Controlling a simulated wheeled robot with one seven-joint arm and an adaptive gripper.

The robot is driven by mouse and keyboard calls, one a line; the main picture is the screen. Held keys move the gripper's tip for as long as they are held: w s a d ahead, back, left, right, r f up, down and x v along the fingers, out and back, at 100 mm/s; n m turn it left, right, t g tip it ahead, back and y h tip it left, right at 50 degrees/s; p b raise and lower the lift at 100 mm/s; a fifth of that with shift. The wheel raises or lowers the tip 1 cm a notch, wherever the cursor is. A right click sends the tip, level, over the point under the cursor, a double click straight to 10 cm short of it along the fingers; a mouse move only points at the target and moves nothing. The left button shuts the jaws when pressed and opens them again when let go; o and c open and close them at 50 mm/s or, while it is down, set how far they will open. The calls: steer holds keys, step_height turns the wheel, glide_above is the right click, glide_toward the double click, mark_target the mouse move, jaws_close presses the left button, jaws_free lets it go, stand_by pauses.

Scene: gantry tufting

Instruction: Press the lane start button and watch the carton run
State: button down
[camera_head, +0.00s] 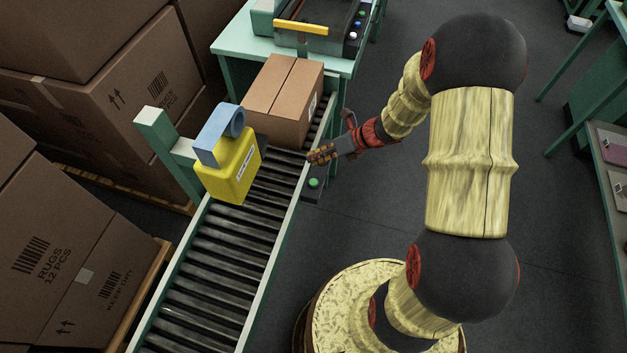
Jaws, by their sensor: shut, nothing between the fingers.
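A green lane start button (314,183) sits on a small dark box at the right side rail of the roller lane (213,262). My gripper (312,158) is shut and empty. In the picture it is just above the button, over the lane's right rail. I cannot tell its height over the button, and no contact shows. A brown taped carton (285,97) stands on the upper part of the lane, up and left of my gripper. A yellow box with a blue head (229,170) hangs over the lane from a green post, below the carton in the picture.
Large stacked cartons (140,90) on pallets line the left side. A green table (236,45) with a machine stands at the lane's far end. Another green bench (602,150) is at the right edge. The dark floor (560,250) right of my arm is clear.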

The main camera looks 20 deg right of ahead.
stand_by(0.3)
steer(key=b, duration=0.7)
glide_above(315, 179)
step_height(315, 179, down, 7)
steer(key=shift+a+r, duration=0.1)
steer(key=shift+r, duration=0.1)
steer(key=shift+f+b, duration=0.4)
steer(key=shift+f, duration=0.65)
steer(key=shift+f, duration=0.1)
steer(key=shift+f, duration=0.35)
